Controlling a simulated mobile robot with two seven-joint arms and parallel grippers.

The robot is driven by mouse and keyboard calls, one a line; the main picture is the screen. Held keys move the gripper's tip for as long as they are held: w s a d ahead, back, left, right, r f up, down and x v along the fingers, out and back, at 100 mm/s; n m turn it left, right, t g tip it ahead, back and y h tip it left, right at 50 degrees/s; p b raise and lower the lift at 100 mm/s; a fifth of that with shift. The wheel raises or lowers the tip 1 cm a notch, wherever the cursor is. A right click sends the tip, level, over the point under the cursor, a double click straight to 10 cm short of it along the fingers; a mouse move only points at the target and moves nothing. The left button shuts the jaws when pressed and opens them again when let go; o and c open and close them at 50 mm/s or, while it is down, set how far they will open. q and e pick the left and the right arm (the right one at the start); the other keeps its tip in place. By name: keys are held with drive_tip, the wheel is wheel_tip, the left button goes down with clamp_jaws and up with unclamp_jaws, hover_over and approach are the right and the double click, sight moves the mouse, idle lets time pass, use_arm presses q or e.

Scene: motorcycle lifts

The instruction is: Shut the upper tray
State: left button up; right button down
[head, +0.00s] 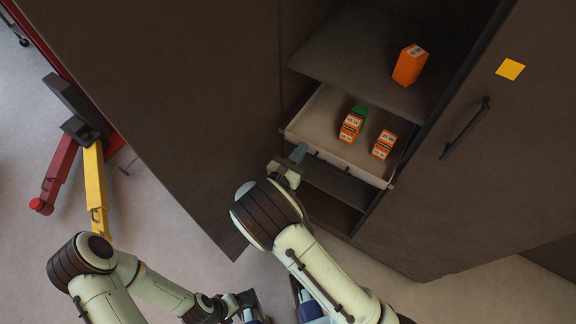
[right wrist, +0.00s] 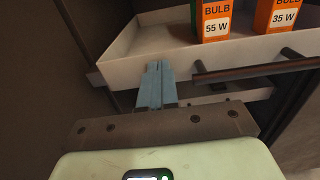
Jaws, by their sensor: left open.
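The upper tray (head: 362,171) is a pale, shallow drawer pulled part way out of the dark cabinet, with a dark bar handle on its front. Its pale wall also shows in the right wrist view (right wrist: 135,72). My right gripper (head: 298,153) is at the left end of the tray's front. In the right wrist view its blue fingers (right wrist: 156,82) are together with nothing between them, in front of the tray wall beside the handle (right wrist: 255,70). I cannot tell whether they touch it. My left gripper (head: 246,301) is open, low in the head view, away from the tray.
Orange bulb boxes (head: 351,124) and a green item (head: 360,110) are in the tray. Another orange box (head: 409,65) stands on the shelf above. An open cabinet door (head: 170,90) is at left, a closed door with a handle (head: 465,128) at right. A lower tray (head: 335,183) sits below.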

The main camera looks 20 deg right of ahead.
sight(317, 132)
drive_tip(key=x, duration=1)
drive_tip(key=shift+w+d, duration=0.1)
drive_tip(key=shift+w, duration=0.05)
drive_tip(key=shift+w+d+r, duration=0.1)
drive_tip(key=shift+d+r, duration=0.05)
drive_tip(key=shift+d, duration=0.05)
drive_tip(key=shift+d+r, duration=0.1)
